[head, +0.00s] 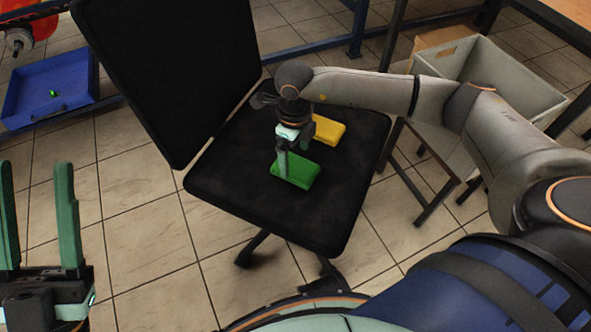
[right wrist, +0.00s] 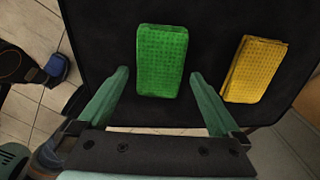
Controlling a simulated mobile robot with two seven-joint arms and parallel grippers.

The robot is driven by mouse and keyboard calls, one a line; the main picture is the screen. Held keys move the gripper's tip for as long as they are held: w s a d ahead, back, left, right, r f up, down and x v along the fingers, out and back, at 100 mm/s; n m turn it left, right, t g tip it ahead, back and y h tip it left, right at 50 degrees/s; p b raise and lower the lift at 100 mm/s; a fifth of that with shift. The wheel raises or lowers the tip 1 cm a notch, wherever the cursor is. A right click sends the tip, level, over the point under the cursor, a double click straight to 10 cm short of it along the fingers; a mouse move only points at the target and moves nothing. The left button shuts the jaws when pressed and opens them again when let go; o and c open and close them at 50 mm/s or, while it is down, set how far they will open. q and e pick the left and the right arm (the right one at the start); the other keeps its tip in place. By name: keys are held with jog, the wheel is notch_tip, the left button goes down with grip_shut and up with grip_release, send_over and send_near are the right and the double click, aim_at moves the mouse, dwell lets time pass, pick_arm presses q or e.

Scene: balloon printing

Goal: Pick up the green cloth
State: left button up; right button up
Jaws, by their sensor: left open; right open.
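The green cloth (head: 297,170) lies folded flat on the black seat of an office chair (head: 225,185). In the right wrist view the green cloth (right wrist: 162,60) sits ahead of and between the two open fingers. My right gripper (head: 283,165) is open over the seat, at the left edge of the green cloth in the head view; its fingers also show in the right wrist view (right wrist: 160,92). I cannot tell whether it touches the cloth. My left gripper (head: 38,215) is open and empty at the lower left, away from the chair.
A yellow cloth (head: 327,130) lies beside the green one on the seat, and it also shows in the right wrist view (right wrist: 257,70). The chair's tall backrest (head: 165,70) rises at the left. A grey bin (head: 510,80) stands at the right, and a blue tray (head: 50,90) at the far left.

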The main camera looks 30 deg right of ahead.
aim_at(296, 166)
notch_tip(296, 166, down, 4)
jog(key=shift+d+r+b, duration=0.1)
jog(key=shift+r+b, duration=0.15)
jog(key=shift+b, duration=0.25)
jog(key=shift+r, duration=0.1)
jog(key=c, duration=1.1)
jog(key=shift+r, duration=0.1)
